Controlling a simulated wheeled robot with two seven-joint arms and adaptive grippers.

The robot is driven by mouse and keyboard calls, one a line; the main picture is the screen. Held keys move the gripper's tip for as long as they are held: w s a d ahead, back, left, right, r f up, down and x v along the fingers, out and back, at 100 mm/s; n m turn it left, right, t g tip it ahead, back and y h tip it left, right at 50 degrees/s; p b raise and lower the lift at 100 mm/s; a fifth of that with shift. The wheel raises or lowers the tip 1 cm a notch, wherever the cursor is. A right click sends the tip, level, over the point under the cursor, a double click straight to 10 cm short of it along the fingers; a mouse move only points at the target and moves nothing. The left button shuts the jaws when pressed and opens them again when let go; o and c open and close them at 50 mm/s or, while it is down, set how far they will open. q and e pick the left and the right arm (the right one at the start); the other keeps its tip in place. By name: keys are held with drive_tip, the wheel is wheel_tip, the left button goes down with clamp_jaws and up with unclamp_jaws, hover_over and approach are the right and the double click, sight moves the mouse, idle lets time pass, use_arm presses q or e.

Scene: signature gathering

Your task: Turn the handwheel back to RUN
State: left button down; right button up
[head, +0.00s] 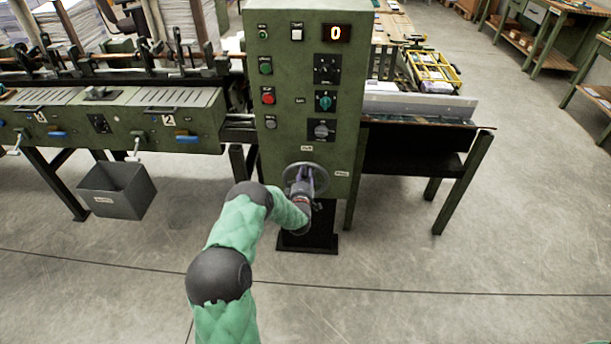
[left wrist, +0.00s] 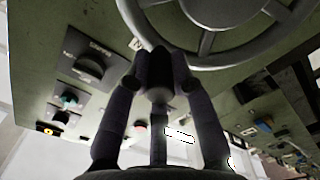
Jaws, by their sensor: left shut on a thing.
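The grey handwheel (head: 322,170) is on the lower front of the green control cabinet (head: 270,178). My left gripper (head: 301,182) is at the wheel's front and covers part of its lower middle. In the left wrist view the wheel's rim and spokes (left wrist: 210,62) fill the top. There the fingers of my left gripper (left wrist: 159,78) close in from both sides on a dark part at the rim. I cannot tell the rim from a handle there. Small pale labels sit above the wheel (head: 307,148) and right of it (head: 342,173); their text is too small to read surely.
The cabinet carries a display reading 0 (head: 336,33), a red button (head: 268,96), green buttons and several knobs. A side table (head: 415,152) stands at right. The floor in front is clear.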

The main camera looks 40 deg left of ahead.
use_arm(q)
drive_tip(key=shift+a+r, duration=0.1)
drive_tip(key=shift+a, duration=0.1)
drive_tip(key=c, duration=1.1)
unclamp_jaws()
drive_tip(key=shift+s, duration=0.1)
drive_tip(key=shift+o, duration=0.2)
drive_tip(key=shift+d, duration=0.15)
drive_tip(key=shift+s+d, duration=0.2)
drive_tip(key=shift+s, duration=0.15)
drive_tip(key=v, duration=1.1)
drive_tip(key=shift+d, duration=0.1)
